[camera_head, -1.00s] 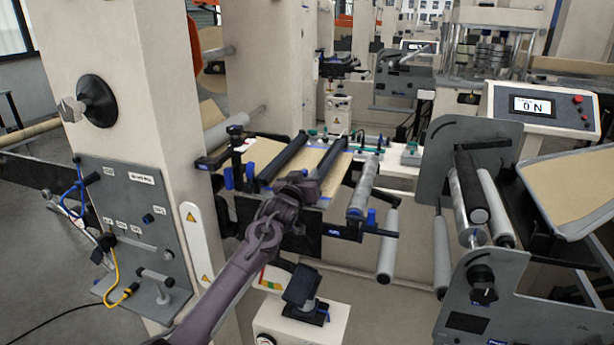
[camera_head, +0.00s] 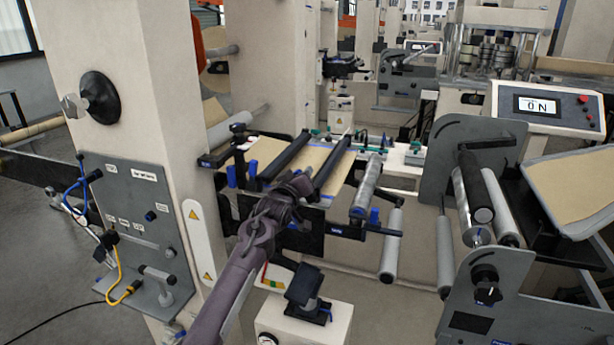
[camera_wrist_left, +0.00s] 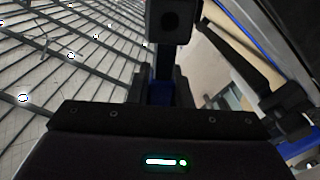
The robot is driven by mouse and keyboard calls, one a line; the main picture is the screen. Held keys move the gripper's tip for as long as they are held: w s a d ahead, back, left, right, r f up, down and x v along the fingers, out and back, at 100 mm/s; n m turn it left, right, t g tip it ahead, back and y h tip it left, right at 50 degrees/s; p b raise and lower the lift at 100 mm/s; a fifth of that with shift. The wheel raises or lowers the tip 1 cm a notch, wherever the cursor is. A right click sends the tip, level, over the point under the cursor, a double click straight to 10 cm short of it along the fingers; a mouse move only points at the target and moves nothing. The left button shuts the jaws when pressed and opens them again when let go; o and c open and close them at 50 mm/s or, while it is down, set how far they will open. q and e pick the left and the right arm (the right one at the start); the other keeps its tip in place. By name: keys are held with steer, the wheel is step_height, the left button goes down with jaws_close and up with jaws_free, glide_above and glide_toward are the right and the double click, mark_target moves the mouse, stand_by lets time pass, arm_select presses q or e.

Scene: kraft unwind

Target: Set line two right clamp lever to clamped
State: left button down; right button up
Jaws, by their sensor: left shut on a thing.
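The splice table (camera_head: 339,186) carries two black clamp bars, a left one (camera_head: 283,157) and a right one (camera_head: 334,160). My left gripper (camera_head: 303,184) is at the table's near edge, by the near end of the right bar. Its wrist hides its fingertips and what they hold in the head view. In the left wrist view its fingers (camera_wrist_left: 163,88) are shut on a dark blue part (camera_wrist_left: 162,94), which seems to be the right clamp lever, below a black block (camera_wrist_left: 172,20). The lever's angle cannot be made out. My right gripper is out of view.
Blue handles (camera_head: 253,169) stand at the table's left. A metal roller (camera_head: 367,187) lies to its right. A white pillar with a grey panel (camera_head: 143,220) stands left of my arm. A white box with a black pedestal (camera_head: 302,325) stands below, right of my arm.

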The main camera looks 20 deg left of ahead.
arm_select(q)
steer(key=n, duration=0.1)
steer(key=a+f+n, duration=0.1)
steer(key=n, duration=0.1)
steer(key=shift+a+f+n+b, duration=0.25)
steer(key=shift+n+b, duration=0.05)
steer(key=shift+n, duration=0.1)
steer(key=shift+a+f+n, duration=0.3)
steer(key=shift+f+n, duration=0.15)
steer(key=shift+n, duration=0.55)
steer(key=shift+a+f+n+b, duration=0.25)
steer(key=shift+f+n+b, duration=0.3)
steer(key=shift+n, duration=0.65)
steer(key=shift+a+f+n, duration=0.1)
steer(key=shift+f+n, duration=0.4)
steer(key=shift+n, duration=0.4)
steer(key=shift+a+f+n, duration=0.1)
steer(key=shift+f+n, duration=0.4)
steer(key=shift+n, duration=0.4)
steer(key=c, duration=1.3)
jaws_free()
steer(key=shift+w, duration=0.1)
steer(key=shift+s+a+b, duration=0.15)
steer(key=shift+s+b, duration=0.75)
steer(key=shift+s, duration=3.05)
